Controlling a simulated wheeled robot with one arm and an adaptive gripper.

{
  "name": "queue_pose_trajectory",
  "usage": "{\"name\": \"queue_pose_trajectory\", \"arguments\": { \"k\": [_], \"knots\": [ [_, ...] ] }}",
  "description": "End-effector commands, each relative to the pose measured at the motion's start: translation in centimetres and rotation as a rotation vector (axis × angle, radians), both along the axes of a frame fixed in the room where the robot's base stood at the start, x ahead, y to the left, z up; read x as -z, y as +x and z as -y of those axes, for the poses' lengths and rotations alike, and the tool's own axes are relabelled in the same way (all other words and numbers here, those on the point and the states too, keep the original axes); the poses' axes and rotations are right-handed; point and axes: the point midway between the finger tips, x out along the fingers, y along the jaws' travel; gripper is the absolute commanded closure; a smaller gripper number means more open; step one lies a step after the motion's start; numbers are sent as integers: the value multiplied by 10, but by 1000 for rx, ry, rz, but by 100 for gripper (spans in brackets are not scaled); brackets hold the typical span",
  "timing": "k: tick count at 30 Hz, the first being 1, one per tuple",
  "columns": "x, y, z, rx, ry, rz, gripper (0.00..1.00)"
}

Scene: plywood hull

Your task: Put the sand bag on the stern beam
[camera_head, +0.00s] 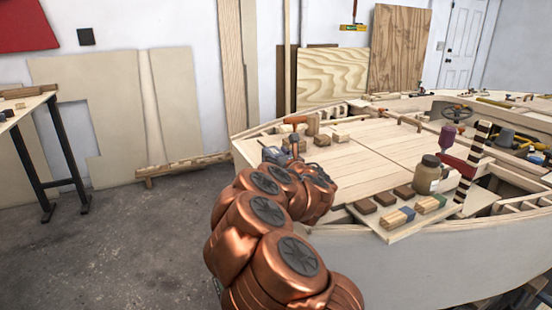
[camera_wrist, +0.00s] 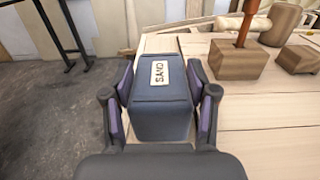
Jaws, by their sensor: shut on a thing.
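The sand bag (camera_wrist: 160,113) is a blue-grey block-shaped bag with a white label reading SAND. In the wrist view it sits between the two purple-lined fingers of my gripper (camera_wrist: 160,90), which is shut on it. In the head view my gripper (camera_head: 274,156) is at the left end of the boat's deck, largely hidden by my copper arm. A pale wooden strip (camera_head: 262,132) runs along that end of the hull; I cannot tell whether it is the stern beam. Whether the bag touches the wood under it is unclear.
Wooden blocks (camera_head: 323,140) and an orange-handled mallet (camera_head: 294,138) stand close right of my gripper. The mid deck (camera_head: 375,150) is clear. A table (camera_head: 22,108) stands far left.

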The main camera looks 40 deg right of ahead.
Motion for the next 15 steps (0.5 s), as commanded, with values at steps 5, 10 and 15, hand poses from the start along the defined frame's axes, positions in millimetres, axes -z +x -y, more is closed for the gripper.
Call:
{"name": "queue_pose_trajectory", "arguments": {
  "k": [5,10,15],
  "knots": [
    [8,0,0,1,-2,3,100],
    [7,0,0,1,-2,3,100],
    [11,0,0,0,-2,3,100]
  ]
}}
